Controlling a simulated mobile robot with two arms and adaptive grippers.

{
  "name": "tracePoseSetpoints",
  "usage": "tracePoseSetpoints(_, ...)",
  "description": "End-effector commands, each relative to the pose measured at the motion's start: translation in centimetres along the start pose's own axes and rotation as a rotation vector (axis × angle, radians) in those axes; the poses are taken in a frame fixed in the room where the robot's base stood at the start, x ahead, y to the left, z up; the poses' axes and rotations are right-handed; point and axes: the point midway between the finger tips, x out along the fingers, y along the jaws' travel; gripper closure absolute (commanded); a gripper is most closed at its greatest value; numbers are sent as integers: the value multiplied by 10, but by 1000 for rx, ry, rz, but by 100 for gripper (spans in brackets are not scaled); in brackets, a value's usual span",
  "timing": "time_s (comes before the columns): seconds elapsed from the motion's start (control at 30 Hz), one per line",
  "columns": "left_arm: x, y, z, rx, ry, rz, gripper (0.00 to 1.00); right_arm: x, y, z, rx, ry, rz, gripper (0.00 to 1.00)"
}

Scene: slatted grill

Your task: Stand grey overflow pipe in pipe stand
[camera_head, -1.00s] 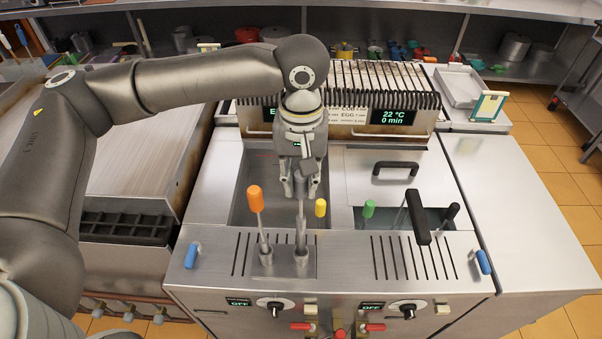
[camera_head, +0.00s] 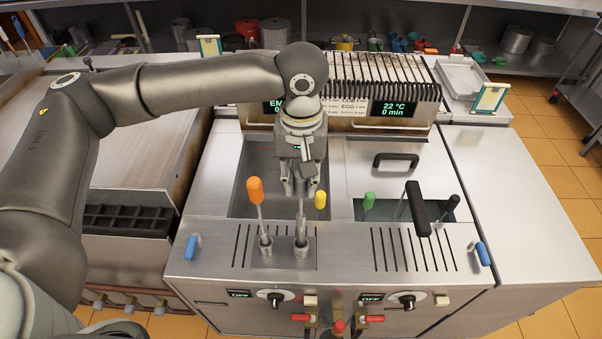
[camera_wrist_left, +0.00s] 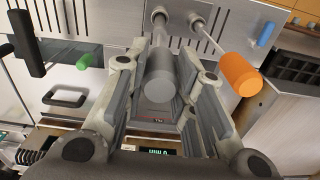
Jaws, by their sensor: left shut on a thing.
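The grey overflow pipe (camera_head: 301,208) is upright in the fingers of my left gripper (camera_head: 301,188). In the left wrist view my left gripper (camera_wrist_left: 165,95) is shut on the thick grey upper part of the pipe (camera_wrist_left: 160,75). The pipe's thin lower end meets the mouth of the right cup of the pipe stand (camera_head: 302,249), which also shows in the left wrist view (camera_wrist_left: 160,17). How deep it sits in the cup is hidden. An orange-handled rod (camera_head: 255,191) stands in the left cup. My right gripper is out of view.
A yellow handle (camera_head: 321,200) is close to the gripper's right side. An open basin (camera_head: 240,201) lies behind the stand. A green handle (camera_head: 369,201) and a black handle (camera_head: 417,207) rise at the right. The slatted rack (camera_head: 388,95) stands behind my arm.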

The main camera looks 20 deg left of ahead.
Motion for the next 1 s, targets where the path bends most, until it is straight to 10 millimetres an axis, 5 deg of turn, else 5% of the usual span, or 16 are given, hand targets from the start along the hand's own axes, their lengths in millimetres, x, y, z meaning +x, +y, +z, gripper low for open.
tracePoseSetpoints(0.87, 22, 0, 0, 0, -1, 1, 100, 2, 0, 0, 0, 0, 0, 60)
tracePoseSetpoints(0.9, 22, 0, 0, 0, -1, 1, 74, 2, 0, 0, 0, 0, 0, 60)
tracePoseSetpoints(1.0, 22, 0, 0, 0, -1, 1, 62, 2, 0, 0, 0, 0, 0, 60)
